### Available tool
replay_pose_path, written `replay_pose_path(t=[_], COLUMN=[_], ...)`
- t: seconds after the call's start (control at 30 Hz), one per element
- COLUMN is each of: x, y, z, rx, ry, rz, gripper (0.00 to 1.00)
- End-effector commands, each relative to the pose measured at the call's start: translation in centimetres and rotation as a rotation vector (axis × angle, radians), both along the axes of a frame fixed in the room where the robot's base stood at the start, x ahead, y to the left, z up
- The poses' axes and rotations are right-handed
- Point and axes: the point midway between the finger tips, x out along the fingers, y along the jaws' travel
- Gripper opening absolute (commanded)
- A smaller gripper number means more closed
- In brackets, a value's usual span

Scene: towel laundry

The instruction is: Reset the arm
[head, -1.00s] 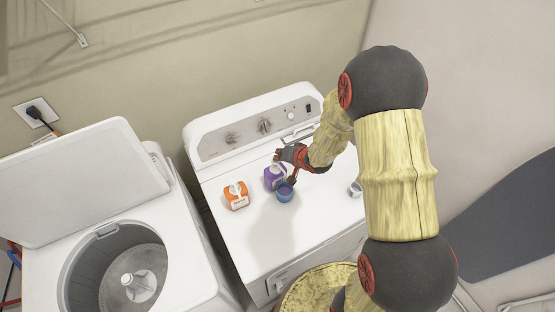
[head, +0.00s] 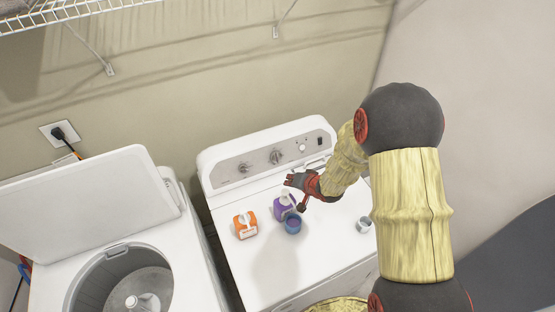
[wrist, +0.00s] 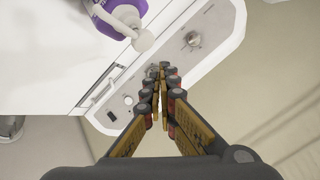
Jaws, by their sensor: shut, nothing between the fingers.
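My gripper (wrist: 162,72) points down the middle of the wrist view with its fingers together and nothing between them. In the head view my gripper (head: 296,190) is above the white dryer top, close to the purple bottle (head: 282,207). The purple bottle with a white cap also shows at the top of the wrist view (wrist: 122,14), ahead and left of the fingertips. In the head view my arm reaches in from the right.
An open washer (head: 190,265) is at left. A wire shelf (head: 90,14) hangs at upper left.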

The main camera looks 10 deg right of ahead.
Motion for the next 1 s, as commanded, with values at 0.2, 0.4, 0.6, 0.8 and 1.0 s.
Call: replay_pose_path(t=[0.2, 0.4, 0.6, 0.8, 1.0], x=[0.0, -3.8, -11.2, -17.9, -23.7], y=[0.0, -2.7, -7.1, -7.5, -5.1], z=[0.0, -3.5, -3.3, 0.4, 3.4], rx=[-0.012, -0.21, -0.432, -0.524, -0.518], ry=[-0.004, 0.142, 0.406, 0.571, 0.612], rz=[0.012, 0.088, 0.156, 0.238, 0.315], gripper=[0.0, 0.0, 0.0, 0.0, 0.0])
